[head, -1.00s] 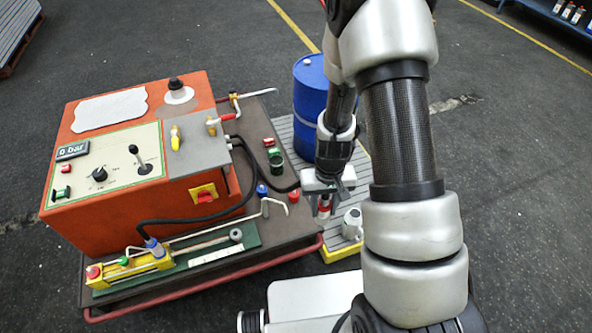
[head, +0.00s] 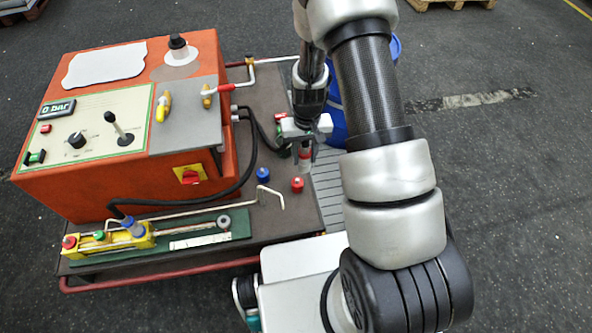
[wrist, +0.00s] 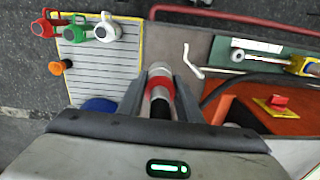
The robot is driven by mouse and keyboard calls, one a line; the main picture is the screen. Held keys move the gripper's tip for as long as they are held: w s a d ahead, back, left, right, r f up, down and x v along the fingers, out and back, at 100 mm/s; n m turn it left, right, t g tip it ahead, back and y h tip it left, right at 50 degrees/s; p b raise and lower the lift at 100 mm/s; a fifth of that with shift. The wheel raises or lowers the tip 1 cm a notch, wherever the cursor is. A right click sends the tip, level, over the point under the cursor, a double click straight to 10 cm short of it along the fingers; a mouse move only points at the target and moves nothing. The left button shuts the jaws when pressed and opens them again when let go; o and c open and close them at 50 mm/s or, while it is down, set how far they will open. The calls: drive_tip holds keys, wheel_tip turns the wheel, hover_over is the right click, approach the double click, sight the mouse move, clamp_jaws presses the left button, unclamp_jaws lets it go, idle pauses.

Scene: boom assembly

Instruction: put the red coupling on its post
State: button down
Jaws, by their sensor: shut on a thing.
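My gripper (head: 303,153) is shut on the red coupling (head: 305,156), a silver cylinder with a red band. In the wrist view the coupling (wrist: 159,86) sits between the two dark fingers of my gripper (wrist: 159,95). In the head view it hangs near the right side of the cart deck, just behind a short red-topped fitting (head: 297,184). A blue-topped fitting (head: 262,174) stands to the left of that. I cannot tell which of these is the post, nor the exact height of the coupling.
The orange machine (head: 120,195) stands left on the cart, with a black hose (head: 215,203) and a bent metal rod (head: 272,192) beside it. A blue drum (head: 333,117) stands behind my arm. Red, green and white (wrist: 106,29) jugs stand on the slatted tray (wrist: 100,75).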

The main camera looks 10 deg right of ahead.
drive_tip(key=shift+m, duration=0.4)
drive_tip(key=shift+w+f+b, duration=1.75)
drive_tip(key=shift+f+b, duration=1)
drive_tip(key=shift+f, duration=1.3)
drive_tip(key=shift+w+f+b, duration=1.75)
drive_tip(key=shift+f+b, duration=1.05)
drive_tip(key=shift+f, duration=1.25)
drive_tip(key=shift+w+f+b, duration=1.75)
drive_tip(key=shift+f+b, duration=1)
drive_tip(key=shift+f, duration=1.3)
drive_tip(key=shift+f, duration=0.6)
drive_tip(key=c, duration=1.5)
unclamp_jaws()
drive_tip(key=shift+c, duration=0.2)
drive_tip(key=shift+s, duration=0.1)
wheel_tip(320, 180, up, 11)
drive_tip(key=p, duration=0.6)
